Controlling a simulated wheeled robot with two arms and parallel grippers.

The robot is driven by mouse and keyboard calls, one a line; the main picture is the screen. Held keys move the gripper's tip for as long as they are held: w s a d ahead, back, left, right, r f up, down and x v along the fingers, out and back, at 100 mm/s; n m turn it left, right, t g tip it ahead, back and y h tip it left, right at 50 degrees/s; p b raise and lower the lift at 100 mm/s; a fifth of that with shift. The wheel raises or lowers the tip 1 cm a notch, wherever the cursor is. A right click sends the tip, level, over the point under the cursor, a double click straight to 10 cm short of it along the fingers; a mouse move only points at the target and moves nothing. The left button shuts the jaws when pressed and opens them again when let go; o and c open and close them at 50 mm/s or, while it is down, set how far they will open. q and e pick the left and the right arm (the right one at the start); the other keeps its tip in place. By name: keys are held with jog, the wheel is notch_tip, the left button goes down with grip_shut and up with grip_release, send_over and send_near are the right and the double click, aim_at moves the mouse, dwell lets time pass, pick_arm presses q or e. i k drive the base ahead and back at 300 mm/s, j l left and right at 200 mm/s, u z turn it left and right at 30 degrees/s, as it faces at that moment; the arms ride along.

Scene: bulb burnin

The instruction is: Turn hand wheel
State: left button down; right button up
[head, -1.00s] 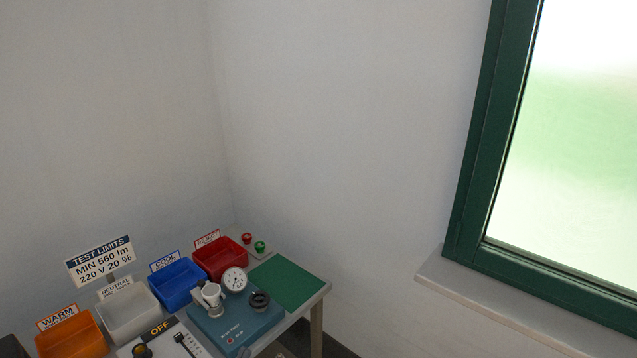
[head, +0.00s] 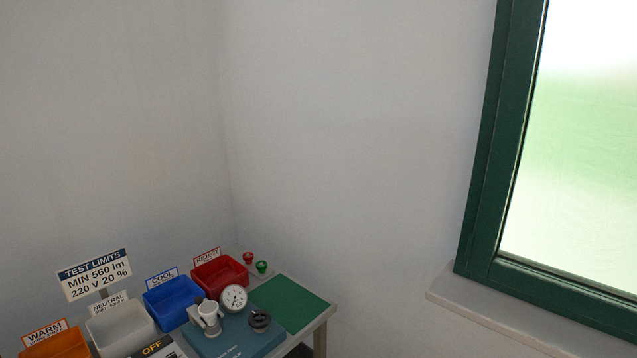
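A small black round wheel or knob (head: 260,321) sits on the right part of a blue-teal test device (head: 228,343) on the bench, low in the head view. It is small, so its details are hard to tell. Beside it on the device are a round white dial gauge (head: 234,297) and a white cup-shaped holder (head: 210,315). The front of the device is cut off by the lower picture edge. Neither of my grippers shows in this view.
Orange (head: 55,343), white (head: 122,328), blue (head: 172,300) and red (head: 220,275) bins line the bench's back. A green mat (head: 290,304) lies clear on the right. Red (head: 248,258) and green (head: 262,266) buttons stand behind it. A window sill (head: 480,305) juts out at right.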

aim_at(261, 324)
jog(key=i+j, duration=0.5)
jog(key=j, duration=0.15)
jog(key=i+j+u, duration=0.15)
jog(key=i+j, duration=0.35)
jog(key=j, duration=0.15)
